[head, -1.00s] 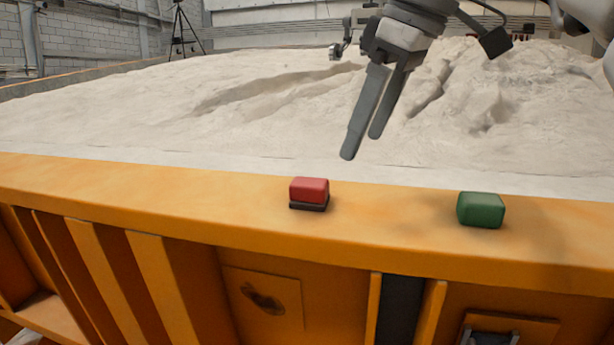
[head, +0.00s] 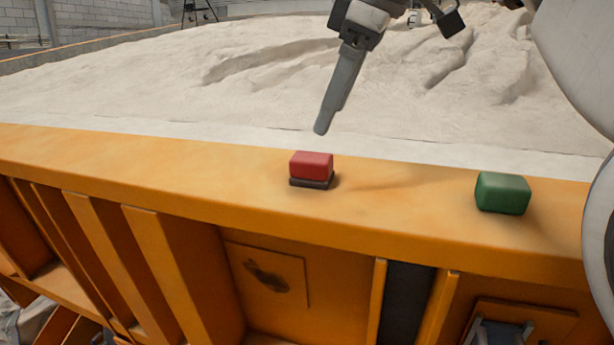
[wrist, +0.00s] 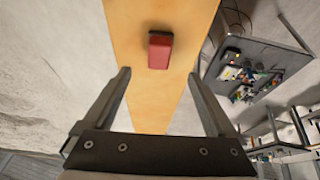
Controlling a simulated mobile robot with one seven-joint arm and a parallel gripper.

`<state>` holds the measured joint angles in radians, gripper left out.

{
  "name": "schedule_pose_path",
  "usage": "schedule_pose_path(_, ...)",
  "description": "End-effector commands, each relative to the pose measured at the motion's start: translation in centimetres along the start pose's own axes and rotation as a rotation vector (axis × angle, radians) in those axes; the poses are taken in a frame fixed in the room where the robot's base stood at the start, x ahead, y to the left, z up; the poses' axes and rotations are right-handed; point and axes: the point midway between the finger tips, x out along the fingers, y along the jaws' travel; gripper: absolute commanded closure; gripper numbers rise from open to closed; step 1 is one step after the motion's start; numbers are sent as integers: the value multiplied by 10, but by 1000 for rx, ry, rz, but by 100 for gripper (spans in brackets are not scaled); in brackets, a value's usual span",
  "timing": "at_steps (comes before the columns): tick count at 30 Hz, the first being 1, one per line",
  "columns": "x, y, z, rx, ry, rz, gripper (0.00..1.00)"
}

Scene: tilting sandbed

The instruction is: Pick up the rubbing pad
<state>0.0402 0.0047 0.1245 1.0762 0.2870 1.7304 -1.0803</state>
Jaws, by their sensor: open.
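A red block with a dark base layer (head: 311,165), which looks like the rubbing pad, lies on the flat orange rim (head: 130,160) of the sandbed. It also shows in the wrist view as a red block (wrist: 160,50), ahead of the space between my fingers. My gripper (head: 322,130) is above and just behind the red block in the head view, apart from it, with fingers pointing down. In the wrist view my gripper (wrist: 158,76) is open and empty, one finger on each side.
A green block (head: 503,193) lies on the same rim to the right, with clear rim between the two blocks. Pale sand (head: 250,80) fills the bed behind the rim. The wrist view shows a cluttered table (wrist: 255,65) beyond the rim's outer side.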

Motion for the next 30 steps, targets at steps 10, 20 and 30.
schedule_pose_path(10, 45, 0, 0, 0, 0, 0, 9)
schedule_pose_path(20, 78, 1, 4, 2, -1, -2, 9)
schedule_pose_path(30, 98, 1, 3, 0, 1, 1, 9)
